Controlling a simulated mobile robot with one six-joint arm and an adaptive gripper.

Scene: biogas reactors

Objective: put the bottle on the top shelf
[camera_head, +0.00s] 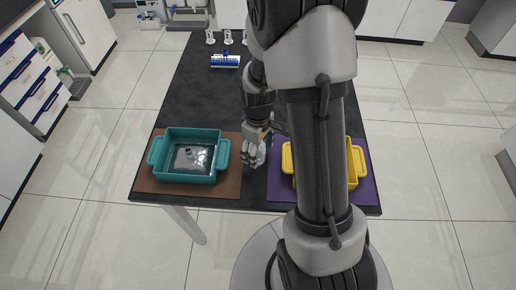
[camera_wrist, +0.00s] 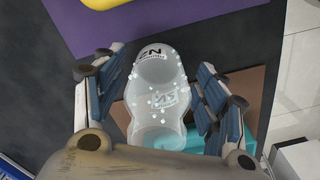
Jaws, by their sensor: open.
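A whitish see-through bottle (camera_wrist: 158,95) with dark lettering shows in the wrist view, over the dark table. My gripper (camera_wrist: 163,88) is open, with one blue-padded finger on each side of the bottle. Gaps show between the bottle and the fingers in this view. In the head view my gripper (camera_head: 256,155) is low over the table between the two mats, and it largely hides the bottle there. I cannot tell whether the bottle stands upright. No top shelf can be made out in either view.
A teal crate (camera_head: 222,158) with a clear object inside sits on a brown mat (camera_head: 150,184) at left. A yellow crate (camera_head: 287,160) on a purple mat (camera_head: 362,160) is partly behind my arm. A blue-and-white rack (camera_head: 225,61) and small white items stand farther back. The middle table is clear.

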